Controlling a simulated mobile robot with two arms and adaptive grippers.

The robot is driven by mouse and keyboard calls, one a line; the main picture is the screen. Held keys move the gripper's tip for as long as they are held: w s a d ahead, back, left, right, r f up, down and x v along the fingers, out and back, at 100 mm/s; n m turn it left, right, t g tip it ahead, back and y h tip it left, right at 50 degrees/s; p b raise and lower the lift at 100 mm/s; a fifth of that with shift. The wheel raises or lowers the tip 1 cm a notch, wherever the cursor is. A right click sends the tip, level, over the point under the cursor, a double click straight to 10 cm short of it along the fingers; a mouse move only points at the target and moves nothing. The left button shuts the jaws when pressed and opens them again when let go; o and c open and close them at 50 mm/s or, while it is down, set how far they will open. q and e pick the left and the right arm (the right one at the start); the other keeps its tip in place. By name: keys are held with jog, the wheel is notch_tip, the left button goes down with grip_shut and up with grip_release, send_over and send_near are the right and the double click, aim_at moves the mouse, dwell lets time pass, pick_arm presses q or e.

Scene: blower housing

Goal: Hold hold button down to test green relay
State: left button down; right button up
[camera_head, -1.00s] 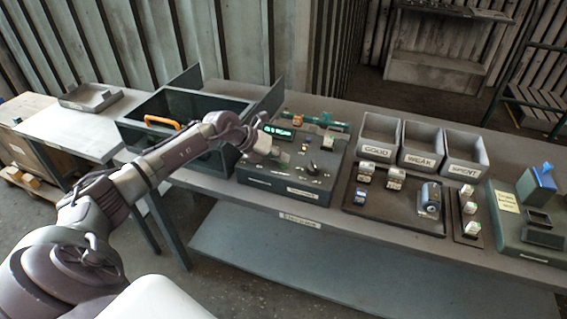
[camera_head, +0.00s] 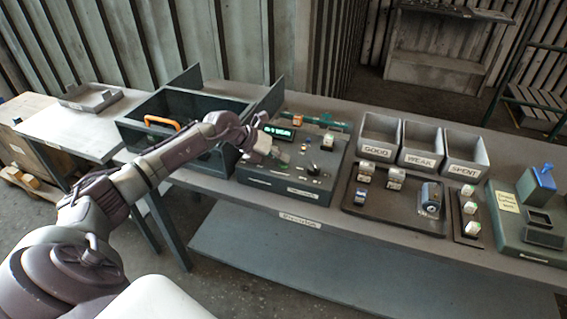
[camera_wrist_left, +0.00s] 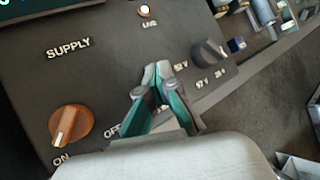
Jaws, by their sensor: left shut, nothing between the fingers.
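The dark test box (camera_head: 262,183) stands on the bench with a lit green display (camera_head: 279,132). A small pale relay-like block (camera_head: 328,141) sits upright on its top; its colour marking is too small to tell. My left gripper (camera_head: 284,157) is shut and empty over the box's left part. In the left wrist view its closed fingertips (camera_wrist_left: 157,72) are over the panel, between the orange supply knob (camera_wrist_left: 72,126) and the black voltage selector (camera_wrist_left: 209,53). No hold button can be made out; the fingers may hide it. My right gripper is not in view.
Bins marked good (camera_head: 376,153), weak (camera_head: 419,160) and spent (camera_head: 463,168) stand at the back. A dark tray (camera_head: 392,210) with relays and a blue-grey part lies right of the box. An open dark bin (camera_head: 133,133) stands left. A live lamp (camera_wrist_left: 146,11) glows.

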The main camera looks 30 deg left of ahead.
pick_arm(q)
jog(key=shift+r+p, duration=0.6)
jog(key=shift+r, duration=0.2)
jog(key=shift+r+p, duration=1.9)
jog(key=shift+r, duration=0.7)
jog(key=shift+f, duration=0.1)
